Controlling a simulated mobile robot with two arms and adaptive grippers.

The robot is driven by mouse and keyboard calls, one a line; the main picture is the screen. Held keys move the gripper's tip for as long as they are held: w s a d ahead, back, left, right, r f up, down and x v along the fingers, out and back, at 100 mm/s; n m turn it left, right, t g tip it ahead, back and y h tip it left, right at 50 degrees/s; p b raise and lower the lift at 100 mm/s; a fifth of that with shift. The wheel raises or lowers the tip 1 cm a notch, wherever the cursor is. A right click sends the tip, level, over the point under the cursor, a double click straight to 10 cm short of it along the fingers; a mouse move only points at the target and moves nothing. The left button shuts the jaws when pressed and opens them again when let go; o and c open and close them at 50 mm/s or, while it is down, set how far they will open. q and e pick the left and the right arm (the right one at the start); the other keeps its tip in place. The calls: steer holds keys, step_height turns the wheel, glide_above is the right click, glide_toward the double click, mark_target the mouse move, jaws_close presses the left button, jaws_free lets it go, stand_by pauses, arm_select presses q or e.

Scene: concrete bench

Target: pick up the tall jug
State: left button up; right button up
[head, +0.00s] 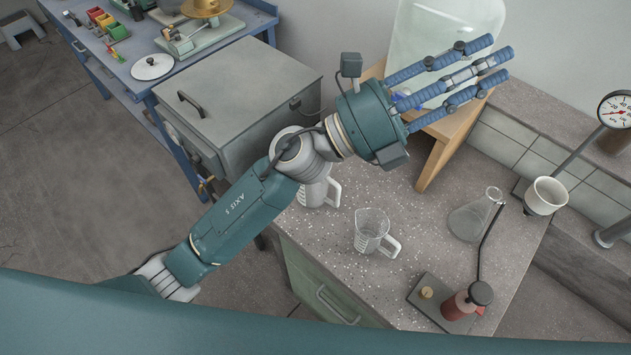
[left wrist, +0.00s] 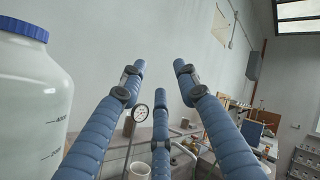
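A pale jug with a handle (head: 317,192) stands on the speckled bench top (head: 430,215) in the head view. My left arm hides its upper part. A clear measuring jug with a handle and markings (head: 372,232) stands upright to its right and nearer, and looks shorter. I cannot be sure which one is the tall jug, though the half-hidden one seems taller. My left gripper (head: 497,58) has its three blue fingers spread and empty, above and beyond both jugs. The left wrist view shows these fingers (left wrist: 160,85) apart, with no jug between them. My right gripper is not in view.
A large translucent container (head: 425,35) stands on a wooden stand (head: 448,150) behind my gripper; its blue cap (left wrist: 24,28) shows in the left wrist view. A conical flask (head: 474,218), white cup (head: 546,195) and red-bodied apparatus (head: 458,305) occupy the bench's right side.

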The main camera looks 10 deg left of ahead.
arm_select(q)
steer(key=s+d+f+m+g+y, duration=0.1)
steer(key=s+d+f+m+g, duration=0.1)
steer(key=s+d+m+g, duration=0.4)
steer(key=m+g+y, duration=0.1)
steer(key=m+y, duration=1.5)
steer(key=y, duration=0.6)
glide_above(340, 187)
step_height(340, 187, down, 25)
step_height(340, 187, down, 5)
steer(key=shift+p, duration=1)
steer(key=shift+f+p, duration=0.45)
steer(key=shift+f, duration=0.1)
step_height(340, 187, down, 4)
steer(key=shift+a+r+p, duration=0.1)
steer(key=shift+r+p, duration=0.1)
steer(key=shift+p, duration=0.7)
steer(key=shift+w+f, duration=0.1)
steer(key=shift+f, duration=0.35)
